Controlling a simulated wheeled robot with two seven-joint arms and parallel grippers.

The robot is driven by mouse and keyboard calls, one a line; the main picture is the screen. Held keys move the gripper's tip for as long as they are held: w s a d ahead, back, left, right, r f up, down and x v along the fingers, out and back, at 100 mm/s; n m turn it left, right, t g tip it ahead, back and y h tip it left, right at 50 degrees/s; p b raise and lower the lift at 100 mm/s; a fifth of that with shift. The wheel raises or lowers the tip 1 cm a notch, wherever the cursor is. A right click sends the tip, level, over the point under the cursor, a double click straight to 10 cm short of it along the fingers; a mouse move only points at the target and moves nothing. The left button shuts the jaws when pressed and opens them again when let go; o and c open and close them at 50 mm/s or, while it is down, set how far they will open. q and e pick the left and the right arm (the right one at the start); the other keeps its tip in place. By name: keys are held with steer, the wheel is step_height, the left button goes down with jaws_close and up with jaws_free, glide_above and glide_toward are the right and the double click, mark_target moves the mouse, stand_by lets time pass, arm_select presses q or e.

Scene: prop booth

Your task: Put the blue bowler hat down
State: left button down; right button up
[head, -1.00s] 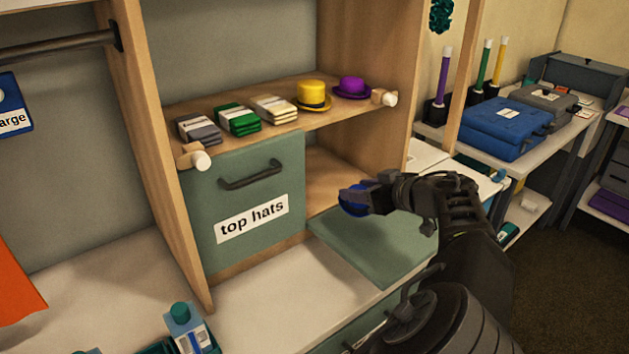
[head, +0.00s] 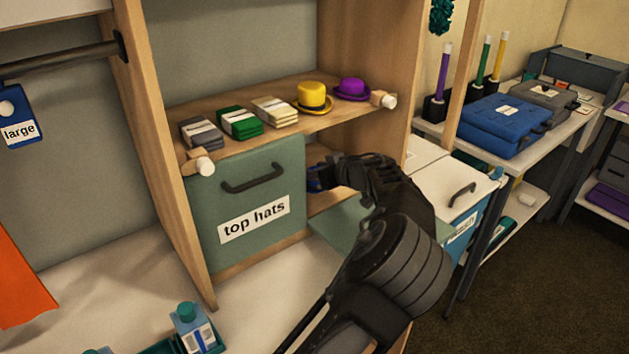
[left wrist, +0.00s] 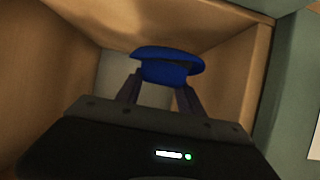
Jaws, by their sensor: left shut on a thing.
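The blue bowler hat (left wrist: 168,68) is between the fingers of my left gripper (left wrist: 159,92) in the left wrist view. The gripper is shut on it. The hat is tilted, and wooden compartment walls surround it. In the head view my left gripper (head: 324,176) reaches into the open compartment to the right of the "top hats" door (head: 240,180). Only a sliver of the hat (head: 314,184) shows there, at the door's right edge. Whether it touches the compartment floor cannot be told. My right gripper is out of view.
A lowered green flap (head: 340,225) lies in front of the compartment. The shelf above (head: 285,135) holds banknote bundles, a yellow hat (head: 313,96) and a purple hat (head: 352,88). A teal bottle (head: 192,328) stands at the lower left.

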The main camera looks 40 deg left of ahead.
arm_select(q)
step_height(320, 180, down, 3)
steer(key=shift+a+f+p, duration=0.1)
steer(key=shift+p, duration=0.5)
steer(key=shift+a+f, duration=0.1)
steer(key=shift+f, duration=0.25)
steer(key=c, duration=0.7)
jaws_free()
steer(key=shift+o, duration=0.2)
steer(key=b+v, duration=0.2)
steer(key=v, duration=1)
